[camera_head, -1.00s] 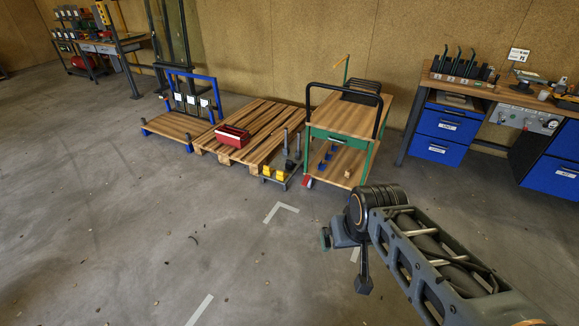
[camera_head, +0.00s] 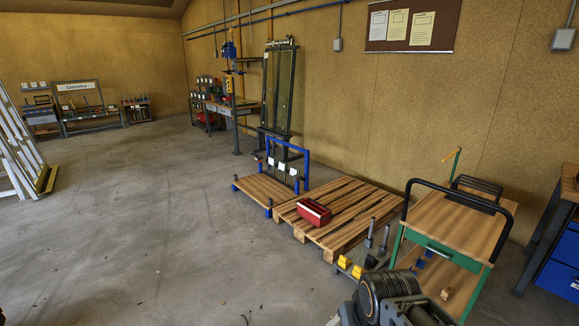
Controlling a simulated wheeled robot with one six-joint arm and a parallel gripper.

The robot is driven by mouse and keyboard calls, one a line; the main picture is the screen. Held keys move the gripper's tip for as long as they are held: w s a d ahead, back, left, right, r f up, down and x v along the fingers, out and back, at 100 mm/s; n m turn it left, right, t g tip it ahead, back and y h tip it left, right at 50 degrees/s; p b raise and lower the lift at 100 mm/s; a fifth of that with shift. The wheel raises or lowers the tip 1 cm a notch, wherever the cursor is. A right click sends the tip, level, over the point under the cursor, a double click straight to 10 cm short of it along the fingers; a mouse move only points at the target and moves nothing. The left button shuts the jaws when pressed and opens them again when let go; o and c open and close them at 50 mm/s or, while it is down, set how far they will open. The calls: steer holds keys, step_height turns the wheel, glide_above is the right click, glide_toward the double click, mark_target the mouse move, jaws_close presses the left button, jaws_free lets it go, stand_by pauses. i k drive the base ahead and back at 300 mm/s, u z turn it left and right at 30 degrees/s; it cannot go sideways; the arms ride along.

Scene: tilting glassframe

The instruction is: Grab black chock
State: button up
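A small black object (camera_head: 371,262), which looks like the black chock, sits on a low rack beside two yellow blocks (camera_head: 350,267). The rack stands on the floor between the wooden pallet and the green cart. The black object is small, and its exact shape is hard to tell. Part of my arm shows at the bottom edge, just below the rack. My gripper is below the picture and out of view.
The wooden pallet (camera_head: 345,208) bears a red toolbox (camera_head: 314,212). The green-framed cart (camera_head: 455,225) stands close on the right of the rack. A blue-railed platform trolley (camera_head: 262,190) stands left of the pallet. The floor (camera_head: 150,225) at the left is open.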

mark_target(370, 261)
steer(key=u, duration=0.4)
steer(key=i, duration=2.25)
steer(key=z, duration=0.25)
steer(key=i, duration=1.05)
steer(key=z, duration=1.55)
steer(key=i, duration=0.95)
steer(key=z, duration=0.8)
